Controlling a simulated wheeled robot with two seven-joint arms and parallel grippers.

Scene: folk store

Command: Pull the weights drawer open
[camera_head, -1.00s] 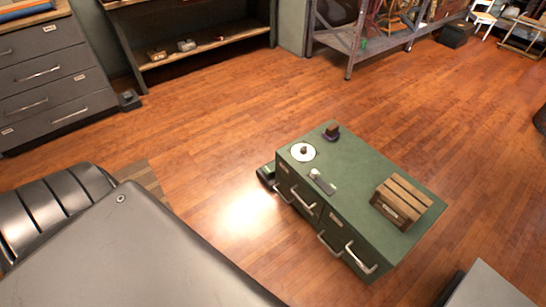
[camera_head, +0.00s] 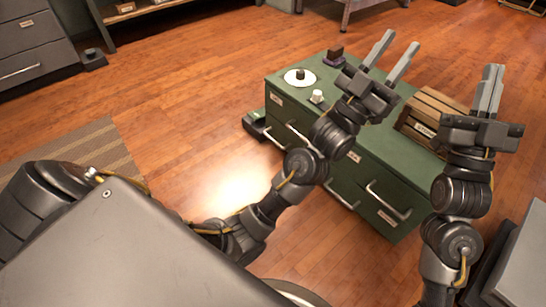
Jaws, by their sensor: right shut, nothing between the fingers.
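A low green cabinet (camera_head: 285,88) stands on the wooden floor, with several metal-handled drawers on its front. One handle (camera_head: 388,203) is on the right part of the front and another (camera_head: 298,138) is on the left part. The drawers look shut. Their labels are too small to read, so I cannot tell which is the weights drawer. My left gripper (camera_head: 402,40) is open and empty above the cabinet, and its arm hides the middle of the front. My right gripper (camera_head: 494,70) is shut and empty, raised at the cabinet's right end, clear of the handles.
On the cabinet top are a white disc (camera_head: 300,83) with a dark knob, a small white object (camera_head: 317,97), a dark block (camera_head: 335,56) and a wooden crate (camera_head: 425,112). A striped rug (camera_head: 95,150) lies left. The floor before the cabinet's left part is clear.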

